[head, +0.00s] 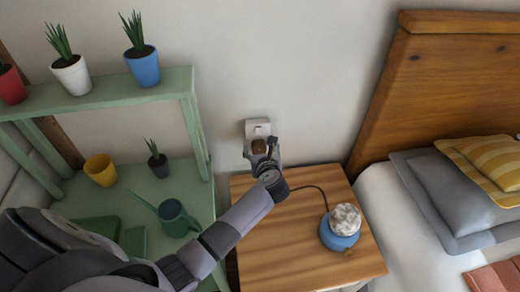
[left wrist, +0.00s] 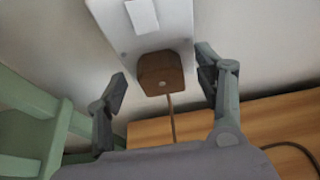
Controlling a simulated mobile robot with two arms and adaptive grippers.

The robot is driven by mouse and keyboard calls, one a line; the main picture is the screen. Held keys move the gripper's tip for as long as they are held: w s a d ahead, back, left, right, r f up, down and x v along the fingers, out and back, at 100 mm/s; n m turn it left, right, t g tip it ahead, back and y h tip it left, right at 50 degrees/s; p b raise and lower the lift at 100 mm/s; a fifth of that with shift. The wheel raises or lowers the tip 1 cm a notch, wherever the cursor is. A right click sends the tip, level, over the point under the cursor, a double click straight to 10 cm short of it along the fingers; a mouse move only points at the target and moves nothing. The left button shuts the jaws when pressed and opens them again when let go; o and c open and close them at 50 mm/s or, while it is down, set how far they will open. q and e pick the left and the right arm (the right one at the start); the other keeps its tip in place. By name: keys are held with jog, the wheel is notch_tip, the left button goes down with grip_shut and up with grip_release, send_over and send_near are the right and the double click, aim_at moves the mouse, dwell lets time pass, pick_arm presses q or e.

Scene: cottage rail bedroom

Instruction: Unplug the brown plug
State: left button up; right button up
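The brown plug (left wrist: 161,73) sits against the lower part of the white wall outlet (left wrist: 160,27), with a cord hanging down from it. In the head view the brown plug (head: 259,146) shows just above my left gripper (head: 262,155), at the outlet (head: 257,127). In the left wrist view my left gripper (left wrist: 168,88) is open, with one finger on each side of the plug and a visible gap on both sides. My right gripper is in neither view.
A wooden nightstand (head: 290,240) below the outlet bears a blue lamp (head: 340,242) with a dark cord. A green shelf (head: 100,95) with potted plants and a watering can (head: 175,218) stands left. A bed (head: 400,245) stands right.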

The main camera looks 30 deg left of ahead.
pick_arm(q)
jog(key=c, duration=1.2)
jog(key=shift+s+d+p, duration=0.3)
jog(key=shift+s+d, duration=0.55)
jog(key=shift+s, duration=0.25)
jog(key=shift+s+d+p, duration=0.3)
jog(key=shift+s+d, duration=0.55)
jog(key=shift+s, duration=0.25)
